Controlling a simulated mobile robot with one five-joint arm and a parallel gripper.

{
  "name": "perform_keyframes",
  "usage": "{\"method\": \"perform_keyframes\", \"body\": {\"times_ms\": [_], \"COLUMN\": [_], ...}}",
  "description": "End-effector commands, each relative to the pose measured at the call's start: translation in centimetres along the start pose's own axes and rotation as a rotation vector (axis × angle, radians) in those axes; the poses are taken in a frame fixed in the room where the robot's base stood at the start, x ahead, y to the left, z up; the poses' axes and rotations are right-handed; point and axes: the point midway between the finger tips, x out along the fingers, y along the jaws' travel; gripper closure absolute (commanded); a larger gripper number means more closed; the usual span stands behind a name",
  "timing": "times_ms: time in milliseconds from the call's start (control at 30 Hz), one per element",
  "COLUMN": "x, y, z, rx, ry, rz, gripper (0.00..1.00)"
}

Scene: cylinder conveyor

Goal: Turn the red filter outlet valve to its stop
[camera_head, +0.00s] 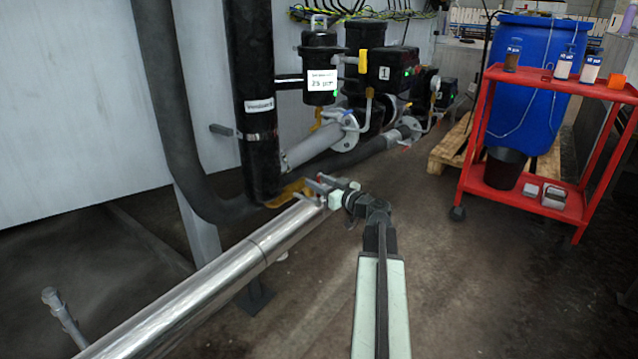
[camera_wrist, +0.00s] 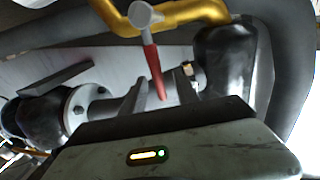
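The red valve lever (camera_wrist: 153,72) hangs from a round grey hub (camera_wrist: 146,14) on a yellow pipe (camera_wrist: 187,12) in the wrist view. It points downward, slightly tilted, with its lower end between the two dark fingers of my gripper (camera_wrist: 160,82). The fingers look apart, with gaps on both sides of the lever; contact cannot be told. In the head view my gripper (camera_head: 322,188) is beside the yellow pipe (camera_head: 290,193), at the end of the shiny metal pipe. The lever is mostly hidden there.
A shiny pipe (camera_head: 210,293) runs along the lower left. A thick black pipe (camera_head: 252,90) rises behind my gripper. Filter housings (camera_head: 320,65) stand beyond. A red cart (camera_head: 520,196) and blue barrel (camera_head: 535,100) are at right. The floor between is clear.

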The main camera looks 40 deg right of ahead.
Motion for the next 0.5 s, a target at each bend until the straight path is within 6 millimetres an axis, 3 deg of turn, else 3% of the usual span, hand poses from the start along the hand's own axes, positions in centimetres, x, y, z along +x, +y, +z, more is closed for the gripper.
{"method": "perform_keyframes", "body": {"times_ms": [67,200,500], "x": [-0.03,-0.05,-0.09], "y": [0.01,0.03,0.05], "z": [0.0,0.0,0.0], "rx": [0.0,0.0,0.0], "ry": [0.0,0.0,0.0], "rz": [0.0,0.0,0.0], "gripper": [0.66,1.0,1.0]}}
